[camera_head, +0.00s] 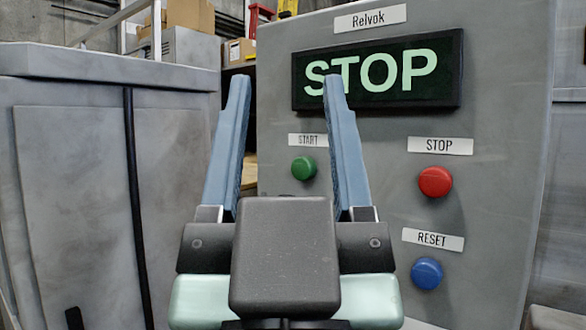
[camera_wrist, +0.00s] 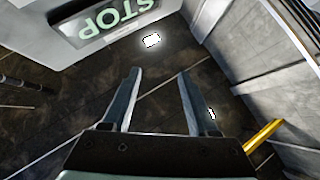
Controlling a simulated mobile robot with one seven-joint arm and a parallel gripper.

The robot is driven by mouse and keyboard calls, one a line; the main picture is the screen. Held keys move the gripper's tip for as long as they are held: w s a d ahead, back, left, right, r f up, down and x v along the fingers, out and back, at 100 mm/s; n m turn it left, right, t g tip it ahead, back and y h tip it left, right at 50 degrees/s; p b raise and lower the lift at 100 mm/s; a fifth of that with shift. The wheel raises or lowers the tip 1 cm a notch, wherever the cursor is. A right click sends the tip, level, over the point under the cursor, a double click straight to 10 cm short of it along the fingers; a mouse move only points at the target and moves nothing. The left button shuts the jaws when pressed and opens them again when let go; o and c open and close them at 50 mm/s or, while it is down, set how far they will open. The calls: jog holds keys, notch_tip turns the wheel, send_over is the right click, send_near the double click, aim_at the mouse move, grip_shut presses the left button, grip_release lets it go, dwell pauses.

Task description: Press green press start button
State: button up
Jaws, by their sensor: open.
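The green start button (camera_head: 304,169) sits on the grey control panel (camera_head: 500,150), below a label reading START. In the head view it shows between the two blue fingers of my gripper (camera_head: 288,88), nearer the right finger. My gripper is open and empty, with the fingers pointing up in the picture. In the wrist view my gripper (camera_wrist: 160,72) is also open with nothing between the fingers. The green button does not show in the wrist view. The gap between the fingertips and the panel cannot be told.
The red STOP button (camera_head: 435,181) and the blue RESET button (camera_head: 427,273) are to the right. A display (camera_head: 380,72) reads STOP. A grey cabinet (camera_head: 70,200) stands at the left. The wrist view shows dark floor and a yellow bar (camera_wrist: 262,136).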

grip_shut()
dwell(1.4)
